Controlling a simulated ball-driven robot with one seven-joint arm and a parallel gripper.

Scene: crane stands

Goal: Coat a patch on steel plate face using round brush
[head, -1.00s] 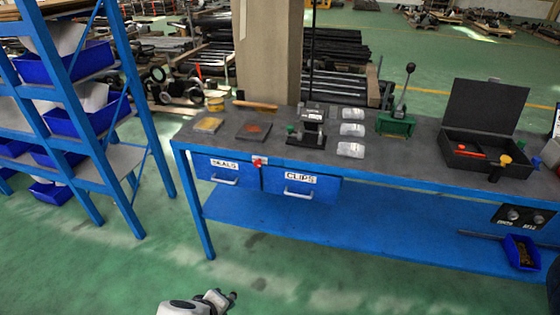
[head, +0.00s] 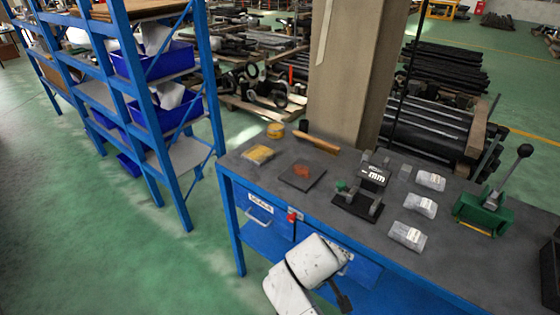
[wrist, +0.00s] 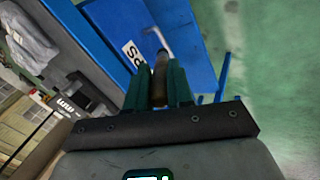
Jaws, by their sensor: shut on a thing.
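A dark square steel plate (head: 302,174) with an orange-red patch on its face lies flat on the bench, left of the pillar base. My gripper (wrist: 158,88) has its two green fingers closed on a slim brown round-bodied thing, which looks like the round brush (wrist: 159,72); its far end is dark and small in the wrist view. In the head view my white arm is low in front of the bench, near the drawers, and the held brush cannot be made out clearly. The gripper is apart from the plate.
The bench top (head: 262,184) also holds a yellow tin (head: 275,130), a yellow pad (head: 258,154), a wooden-handled tool (head: 318,143), a black stand (head: 358,201), clear packs (head: 407,235) and a green lever press (head: 484,207). A blue rack (head: 168,150) stands left, with open floor between.

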